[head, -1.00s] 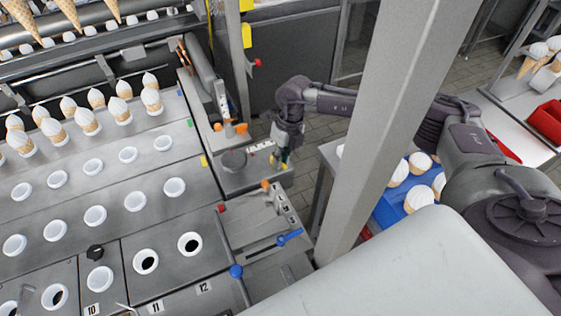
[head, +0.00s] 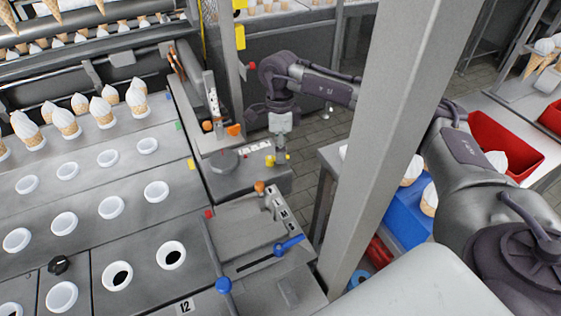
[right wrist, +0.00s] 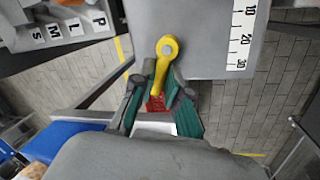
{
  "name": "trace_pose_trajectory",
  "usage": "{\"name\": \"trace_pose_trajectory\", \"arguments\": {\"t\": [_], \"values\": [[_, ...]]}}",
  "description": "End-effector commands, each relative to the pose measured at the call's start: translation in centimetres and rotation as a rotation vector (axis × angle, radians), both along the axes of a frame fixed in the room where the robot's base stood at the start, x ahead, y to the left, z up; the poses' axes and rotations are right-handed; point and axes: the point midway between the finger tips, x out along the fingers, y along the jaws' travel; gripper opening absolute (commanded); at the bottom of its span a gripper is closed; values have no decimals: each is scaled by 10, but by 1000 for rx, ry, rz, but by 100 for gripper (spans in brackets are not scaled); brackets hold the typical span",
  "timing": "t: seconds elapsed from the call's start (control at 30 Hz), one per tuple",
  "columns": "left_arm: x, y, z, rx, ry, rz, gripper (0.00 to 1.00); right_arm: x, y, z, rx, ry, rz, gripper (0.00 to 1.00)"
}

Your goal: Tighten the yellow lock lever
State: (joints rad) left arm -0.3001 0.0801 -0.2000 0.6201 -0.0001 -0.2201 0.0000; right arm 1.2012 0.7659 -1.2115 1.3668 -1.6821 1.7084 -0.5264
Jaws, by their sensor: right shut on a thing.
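The yellow lock lever (right wrist: 165,62) shows in the right wrist view, with its round eyed end on the grey machine block and its arm pointing down between my fingers. My right gripper (right wrist: 168,97) has green-padded fingers shut on the lever's lower end, with a small red patch between them. In the head view the lever (head: 270,160) is a small yellow spot at the block's far right edge. My right gripper (head: 279,155) is there, pointing down, its fingertips small and partly hidden. My left gripper is not in view.
Blue-knobbed levers (head: 289,244) and an orange knob (head: 260,187) sit near the block. A grey post (head: 367,150) stands in front of my right arm. A blue crate (head: 405,212) and a red bin (head: 503,150) are at right. Cone trays fill the left.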

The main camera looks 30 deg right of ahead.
Motion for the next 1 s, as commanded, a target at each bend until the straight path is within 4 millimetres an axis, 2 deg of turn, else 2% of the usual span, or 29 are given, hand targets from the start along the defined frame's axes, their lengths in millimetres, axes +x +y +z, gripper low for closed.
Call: {"name": "trace_pose_trajectory", "arguments": {"t": [0.03,0.1,0.4,0.7,1.0], "values": [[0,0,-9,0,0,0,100,3,0,-3,1,-5,39,0],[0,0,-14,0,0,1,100,4,-1,-3,0,-5,96,0],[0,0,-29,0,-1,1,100,9,-1,0,1,-6,288,0],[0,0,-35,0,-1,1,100,12,-1,1,0,-5,372,0],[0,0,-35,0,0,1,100,12,-1,2,0,-5,383,0]]}}
